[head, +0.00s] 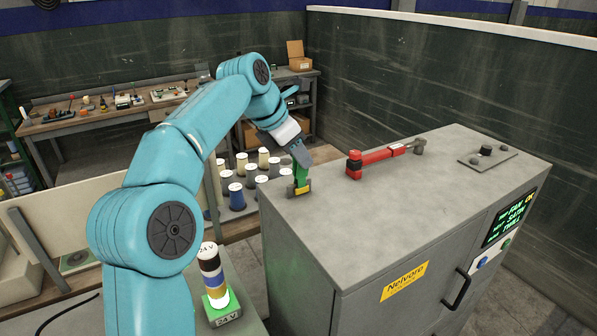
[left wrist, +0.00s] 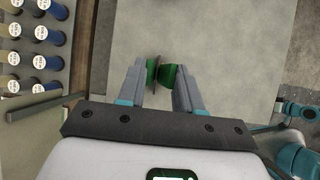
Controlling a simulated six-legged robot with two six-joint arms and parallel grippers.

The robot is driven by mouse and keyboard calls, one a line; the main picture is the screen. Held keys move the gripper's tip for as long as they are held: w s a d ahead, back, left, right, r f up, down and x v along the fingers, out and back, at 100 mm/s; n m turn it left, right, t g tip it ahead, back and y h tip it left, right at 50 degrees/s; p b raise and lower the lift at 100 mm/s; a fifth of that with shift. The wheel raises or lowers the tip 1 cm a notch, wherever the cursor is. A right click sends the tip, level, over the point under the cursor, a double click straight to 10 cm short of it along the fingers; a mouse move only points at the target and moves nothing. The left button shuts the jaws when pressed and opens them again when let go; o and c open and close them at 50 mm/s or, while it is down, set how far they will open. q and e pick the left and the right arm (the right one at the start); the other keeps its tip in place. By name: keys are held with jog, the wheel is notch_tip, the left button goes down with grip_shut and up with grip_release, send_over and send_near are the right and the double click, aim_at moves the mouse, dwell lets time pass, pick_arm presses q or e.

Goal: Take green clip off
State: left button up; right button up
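The green clip (head: 302,174) stands upright at the near left edge of the grey cabinet top (head: 370,190), with a yellow and dark piece at its foot. My left gripper (head: 298,147) reaches down onto the clip from above. In the left wrist view, the green clip (left wrist: 165,75) lies between the two fingers of my left gripper (left wrist: 160,78), with a thin brownish plate between its green halves. The fingers are very close to its sides; I cannot tell whether they press on it. My right gripper is not in view.
A red tool (head: 378,158) lies on the cabinet top, right of the clip. A plate with a black knob (head: 486,151) is farther right. Several thread spools (head: 237,193) stand left of the cabinet. A striped stack (head: 211,270) stands in front. A workbench (head: 110,115) is behind.

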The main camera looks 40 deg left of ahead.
aim_at(298, 168)
pick_arm(q)
jog(key=shift+w+a+f, duration=0.2)
jog(key=shift+w+f, duration=0.05)
jog(key=shift+w, duration=0.1)
jog(key=shift+c, duration=1)
jog(key=shift+s+d+r, duration=0.4)
jog(key=shift+s, duration=0.15)
jog(key=shift+w+a+f, duration=0.1)
jog(key=shift+w+a, duration=0.2)
jog(key=shift+w, duration=0.2)
jog(key=shift+r+p, duration=0.2)
jog(key=shift+p, duration=0.15)
jog(key=shift+s+d+r+p, duration=0.3)
jog(key=shift+s+r, duration=0.15)
jog(key=shift+r, duration=0.2)
jog(key=shift+w+a+p, duration=0.2)
jog(key=shift+w+p, duration=0.15)
jog(key=shift+p, duration=0.05)
jog(key=shift+r, duration=0.2)
jog(key=shift+s+d+r+p, duration=0.15)
jog(key=shift+s+r+p, duration=0.2)
jog(key=shift+r+p, duration=0.15)
jog(key=shift+w+r, duration=0.15)
jog(key=shift+w, duration=0.15)
jog(key=shift+r, duration=0.35)
jog(key=shift+s+d+r, duration=0.1)
jog(key=shift+s+r, duration=0.1)
jog(key=shift+r, duration=1)
jog(key=shift+w+r, duration=0.15)
jog(key=shift+w, duration=0.05)
